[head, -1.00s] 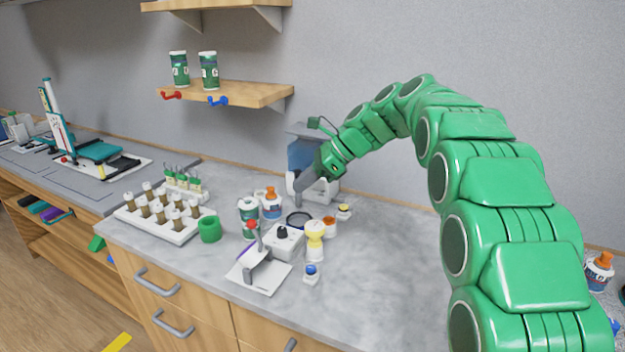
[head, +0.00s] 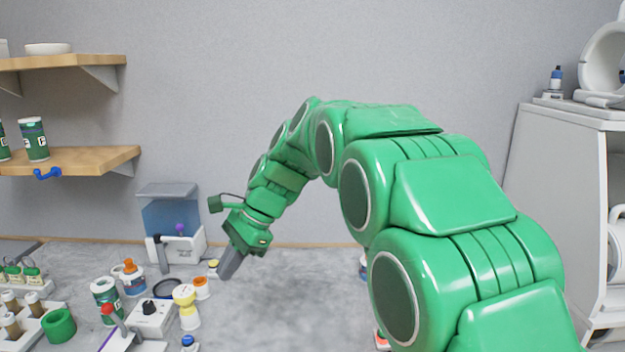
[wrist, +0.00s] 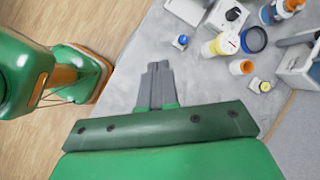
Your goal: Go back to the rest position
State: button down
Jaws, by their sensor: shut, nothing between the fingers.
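My gripper (head: 229,264) is at the end of my green arm, above the marble counter in the head view. Its grey fingers point down and to the left. In the wrist view the fingers of my gripper (wrist: 155,72) are together with nothing between them. Bare counter and some wood floor show beyond them. The gripper is apart from the bottles and jars to its left.
A blue-tanked machine (head: 172,222) stands against the wall. Left of my gripper are a yellow-and-white bottle (head: 187,307), a green ring (head: 58,326) and a switch box (head: 150,316). A white cabinet (head: 560,200) stands at the right.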

jog(key=s+d+f+n+h, duration=0.2)
jog(key=s+d+f+n, duration=0.1)
jog(key=s+d, duration=0.7)
jog(key=s+d+f+n+h, duration=0.2)
jog(key=s+d+f+n, duration=0.1)
jog(key=s+d, duration=0.8)
jog(key=s+d+f+n+h, duration=0.2)
jog(key=s+d+f+n, duration=0.1)
jog(key=s+d, duration=0.7)
jog(key=shift+s+d+n+t, duration=0.3)
jog(key=shift+s, duration=0.25)
